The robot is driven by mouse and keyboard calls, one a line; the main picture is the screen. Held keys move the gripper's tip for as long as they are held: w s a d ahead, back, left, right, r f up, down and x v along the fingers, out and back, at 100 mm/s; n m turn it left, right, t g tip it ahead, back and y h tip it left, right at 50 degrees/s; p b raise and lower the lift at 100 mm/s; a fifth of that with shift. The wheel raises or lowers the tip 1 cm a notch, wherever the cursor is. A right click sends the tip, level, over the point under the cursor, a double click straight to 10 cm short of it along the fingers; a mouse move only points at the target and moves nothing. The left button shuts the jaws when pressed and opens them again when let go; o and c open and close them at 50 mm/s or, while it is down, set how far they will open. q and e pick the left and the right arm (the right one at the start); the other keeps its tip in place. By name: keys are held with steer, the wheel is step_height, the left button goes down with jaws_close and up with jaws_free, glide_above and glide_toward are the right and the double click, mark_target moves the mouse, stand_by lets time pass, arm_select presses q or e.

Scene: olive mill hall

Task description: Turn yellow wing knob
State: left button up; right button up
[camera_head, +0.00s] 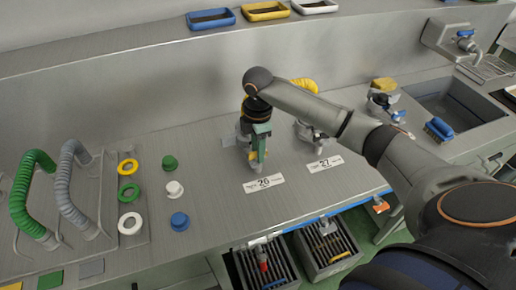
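My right gripper (258,155) points down at the metal fitting (243,138) behind the label "26" (263,183). Green and dark parts show at the gripper, and its fingertips are too small and overlapped to tell their gap. A small yellow patch (246,128) shows at this fitting beside the gripper; it may be the yellow wing knob, mostly hidden by the gripper. I cannot tell whether the gripper touches it. My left gripper is not in view.
A second fitting (303,130) stands behind the label "27" (325,163), close to my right forearm. A yellow ribbed piece (304,84) shows behind that arm. Green (27,190) and grey (70,185) ribbed handles stand left. A sink (455,105) lies right. The bench between is partly clear.

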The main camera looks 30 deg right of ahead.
step_height(320, 180, up, 12)
steer(key=shift+r, duration=0.25)
stand_by(0.5)
steer(key=shift+o, duration=0.4)
